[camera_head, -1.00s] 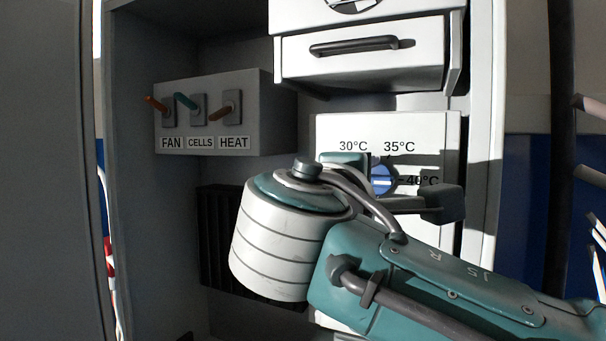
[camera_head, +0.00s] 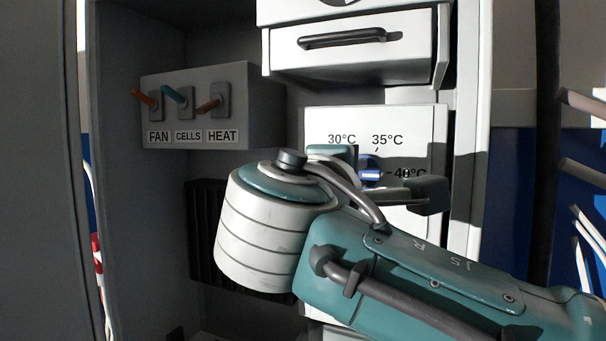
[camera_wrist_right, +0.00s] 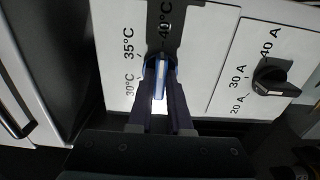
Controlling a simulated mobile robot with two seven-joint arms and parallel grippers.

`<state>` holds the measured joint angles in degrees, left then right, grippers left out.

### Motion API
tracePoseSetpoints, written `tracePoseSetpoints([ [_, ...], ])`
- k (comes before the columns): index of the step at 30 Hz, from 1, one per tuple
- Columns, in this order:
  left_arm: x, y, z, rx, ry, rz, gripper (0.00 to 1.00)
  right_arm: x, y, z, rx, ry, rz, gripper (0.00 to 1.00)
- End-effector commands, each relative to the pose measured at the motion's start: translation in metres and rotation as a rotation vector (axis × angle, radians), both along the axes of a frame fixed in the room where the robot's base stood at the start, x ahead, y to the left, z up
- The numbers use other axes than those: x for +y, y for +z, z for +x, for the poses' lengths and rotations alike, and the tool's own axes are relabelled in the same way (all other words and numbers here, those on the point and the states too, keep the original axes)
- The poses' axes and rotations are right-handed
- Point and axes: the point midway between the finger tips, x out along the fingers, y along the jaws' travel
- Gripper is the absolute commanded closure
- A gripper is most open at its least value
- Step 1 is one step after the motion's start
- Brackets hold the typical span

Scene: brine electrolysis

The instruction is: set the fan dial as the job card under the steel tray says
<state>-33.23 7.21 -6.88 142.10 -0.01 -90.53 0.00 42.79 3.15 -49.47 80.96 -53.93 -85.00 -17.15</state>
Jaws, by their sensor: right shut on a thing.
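A blue dial (camera_head: 371,174) sits on a white panel (camera_head: 425,125) marked 30°C, 35°C and 40°C. It also shows in the right wrist view (camera_wrist_right: 161,78). Its pale bar lies in line with the 40°C label. My right gripper (camera_wrist_right: 158,98) is shut on the dial, one dark finger on each side. In the head view my right wrist hides part of the dial and panel. My left gripper, the steel tray and the job card are not in view.
A black dial (camera_wrist_right: 275,80) marked 20 A, 30 A and 40 A sits nearby in the wrist view. A grey box (camera_head: 262,105) carries FAN, CELLS and HEAT levers, left of my arm. A drawer (camera_head: 350,65) projects above. A dark ribbed block (camera_head: 203,225) stands behind my wrist.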

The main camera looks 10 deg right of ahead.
Motion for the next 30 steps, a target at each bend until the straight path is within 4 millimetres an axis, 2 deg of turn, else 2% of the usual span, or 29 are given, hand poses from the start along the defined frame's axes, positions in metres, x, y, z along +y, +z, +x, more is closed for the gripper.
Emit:
tracePoseSetpoints([
  [11, 0.0, 0.01, 0.0, 0.0, 0.001, -0.001, 0.5, 0.001, 0.002, 0.0, 0.077, 0.001, -0.111, 1.0],
  [30, -0.003, 0.052, 0.0, 0.001, 0.007, -0.011, 0.5, 0.001, 0.003, 0.0, 0.402, 0.002, -0.592, 1.0],
])
